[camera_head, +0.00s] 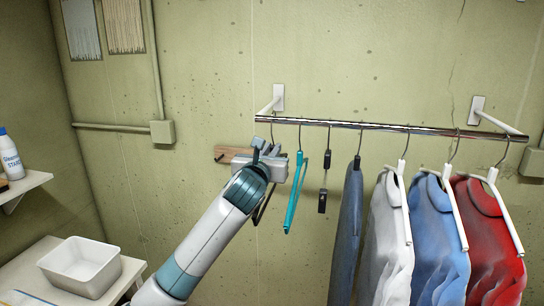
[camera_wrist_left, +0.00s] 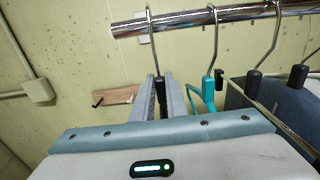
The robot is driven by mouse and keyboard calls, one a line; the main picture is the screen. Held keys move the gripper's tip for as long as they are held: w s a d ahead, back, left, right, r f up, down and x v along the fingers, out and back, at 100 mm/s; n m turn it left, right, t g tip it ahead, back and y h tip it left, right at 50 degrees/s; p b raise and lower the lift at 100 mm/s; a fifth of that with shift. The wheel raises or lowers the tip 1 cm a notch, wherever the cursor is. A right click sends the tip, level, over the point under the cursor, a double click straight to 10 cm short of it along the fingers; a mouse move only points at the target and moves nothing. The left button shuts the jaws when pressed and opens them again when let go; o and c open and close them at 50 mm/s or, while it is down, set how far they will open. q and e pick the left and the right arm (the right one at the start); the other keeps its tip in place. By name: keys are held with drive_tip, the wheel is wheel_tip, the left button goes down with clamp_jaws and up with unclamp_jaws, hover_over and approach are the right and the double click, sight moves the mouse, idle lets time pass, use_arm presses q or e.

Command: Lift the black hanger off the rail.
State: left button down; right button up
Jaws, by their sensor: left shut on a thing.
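The black hanger (camera_head: 260,212) hangs at the left end of the chrome rail (camera_head: 400,128); its lower part shows below my left gripper. Its metal hook is over the rail (camera_wrist_left: 185,20) in the left wrist view, where its black neck (camera_wrist_left: 161,97) stands between my fingers. My left gripper (camera_head: 268,149) is shut on that neck, just below the rail; it also shows in the left wrist view (camera_wrist_left: 166,95). The gripper hides much of the hanger in the head view. My right gripper is not in view.
A teal hanger (camera_head: 293,200) hangs close right of my gripper, then a black clip hanger (camera_head: 324,180) and several garments, including a blue shirt (camera_head: 435,215). A wooden peg board (camera_head: 228,154) is on the wall behind. A white tub (camera_head: 80,270) stands lower left.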

use_arm(q)
drive_tip(key=shift+r+b, duration=0.4)
drive_tip(key=shift+r, duration=0.35)
drive_tip(key=shift+r+b, duration=0.3)
drive_tip(key=shift+r, duration=0.15)
drive_tip(key=s+a+b, duration=0.3)
drive_tip(key=s+b, duration=0.2)
drive_tip(key=s, duration=1.2)
drive_tip(key=shift+s+a, duration=0.2)
drive_tip(key=shift+s, duration=0.15)
